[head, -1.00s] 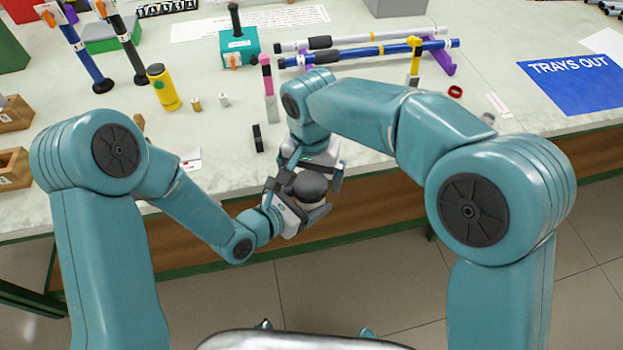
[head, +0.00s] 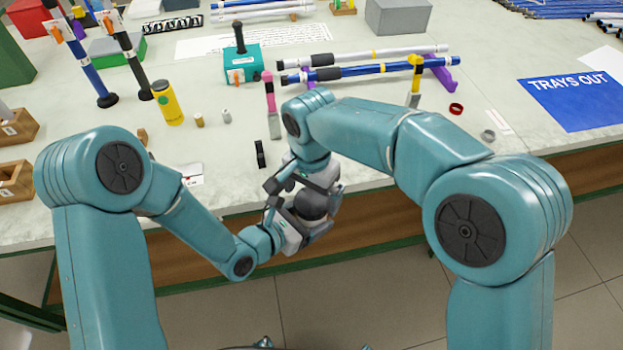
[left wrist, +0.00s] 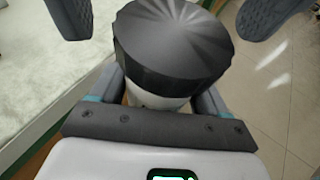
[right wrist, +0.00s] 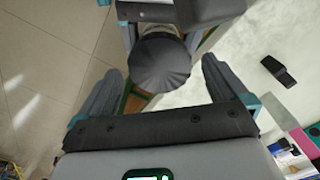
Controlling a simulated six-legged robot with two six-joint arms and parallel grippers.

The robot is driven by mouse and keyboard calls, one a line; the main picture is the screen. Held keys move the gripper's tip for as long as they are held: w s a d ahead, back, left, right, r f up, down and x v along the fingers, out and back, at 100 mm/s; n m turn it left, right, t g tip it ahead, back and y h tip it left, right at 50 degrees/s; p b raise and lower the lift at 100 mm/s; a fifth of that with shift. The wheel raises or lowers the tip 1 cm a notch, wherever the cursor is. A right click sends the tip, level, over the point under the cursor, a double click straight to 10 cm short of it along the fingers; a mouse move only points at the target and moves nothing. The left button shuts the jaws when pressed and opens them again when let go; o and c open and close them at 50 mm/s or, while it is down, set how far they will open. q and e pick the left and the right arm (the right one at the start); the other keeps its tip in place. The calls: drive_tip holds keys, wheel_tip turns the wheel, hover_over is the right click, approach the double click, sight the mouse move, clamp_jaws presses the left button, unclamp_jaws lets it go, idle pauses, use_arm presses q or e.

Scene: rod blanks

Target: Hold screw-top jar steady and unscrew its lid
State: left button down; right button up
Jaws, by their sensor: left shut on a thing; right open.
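The screw-top jar has a dark ribbed lid (head: 312,204) and is held off the table, in front of its near edge. In the left wrist view the lid (left wrist: 173,45) hides most of the pale jar body (left wrist: 150,99). My left gripper (head: 300,222) is shut on the jar body below the lid. My right gripper (head: 312,188) is open beside the lid. In the right wrist view its fingers (right wrist: 158,88) stand apart on either side of the lid, with gaps visible.
The table (head: 350,140) lies beyond the grippers. A small black object (head: 260,154) lies near its front edge. A yellow canister (head: 167,103), a teal block (head: 236,65), rods on a purple rack (head: 443,74) and a blue sign (head: 575,98) are farther back. Floor is open below.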

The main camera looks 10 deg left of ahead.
drive_tip(key=shift+f, duration=0.85)
drive_tip(key=c, duration=1.1)
drive_tip(key=shift+o, duration=0.2)
drive_tip(key=n, duration=0.3)
drive_tip(key=shift+r, duration=0.1)
drive_tip(key=o, duration=1.1)
drive_tip(key=shift+c, duration=0.2)
